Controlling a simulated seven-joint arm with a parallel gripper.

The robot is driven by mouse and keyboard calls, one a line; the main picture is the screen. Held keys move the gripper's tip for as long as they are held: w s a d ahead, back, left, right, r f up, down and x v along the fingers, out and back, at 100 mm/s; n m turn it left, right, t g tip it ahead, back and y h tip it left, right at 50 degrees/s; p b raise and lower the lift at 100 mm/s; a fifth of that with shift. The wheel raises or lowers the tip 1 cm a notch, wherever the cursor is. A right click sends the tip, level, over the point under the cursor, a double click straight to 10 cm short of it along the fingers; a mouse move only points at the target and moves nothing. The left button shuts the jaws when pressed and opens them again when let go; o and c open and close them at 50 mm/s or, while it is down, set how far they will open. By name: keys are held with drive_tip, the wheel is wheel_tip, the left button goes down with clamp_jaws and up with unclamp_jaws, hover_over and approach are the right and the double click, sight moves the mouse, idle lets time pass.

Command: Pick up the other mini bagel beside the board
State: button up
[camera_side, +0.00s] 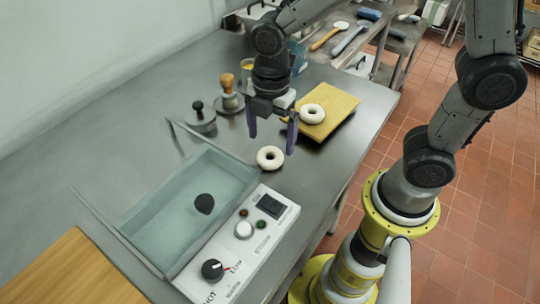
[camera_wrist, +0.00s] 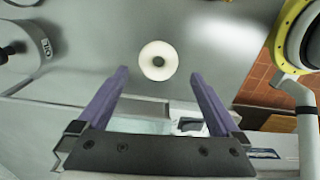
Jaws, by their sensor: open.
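A white mini bagel (camera_side: 270,165) lies flat on the steel table, between the yellow board (camera_side: 343,106) and the water kettle. A second white bagel (camera_side: 312,121) lies on the board's near left part. My gripper (camera_side: 272,130) hangs above the table, fingers pointing down, open and empty. In the side view its fingertips show just above the bagel on the table, apart from it. In the wrist view this bagel (camera_wrist: 147,62) lies beyond the open fingers (camera_wrist: 160,74), roughly centred between them. The board bagel is not in the wrist view.
The water-filled kettle (camera_side: 160,215) holds a dark round object (camera_side: 204,204). Its control panel (camera_side: 240,240) has knobs. A wooden-handled tool (camera_side: 227,84) and a black-knobbed piece (camera_side: 202,118) stand left of my gripper. A wooden board (camera_side: 75,270) lies at bottom left.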

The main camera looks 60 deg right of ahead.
sight(270, 150)
wheel_tip(270, 150, down, 5)
drive_tip(key=shift+w+r, duration=0.1)
drive_tip(key=shift+w, duration=0.05)
drive_tip(key=c, duration=1.1)
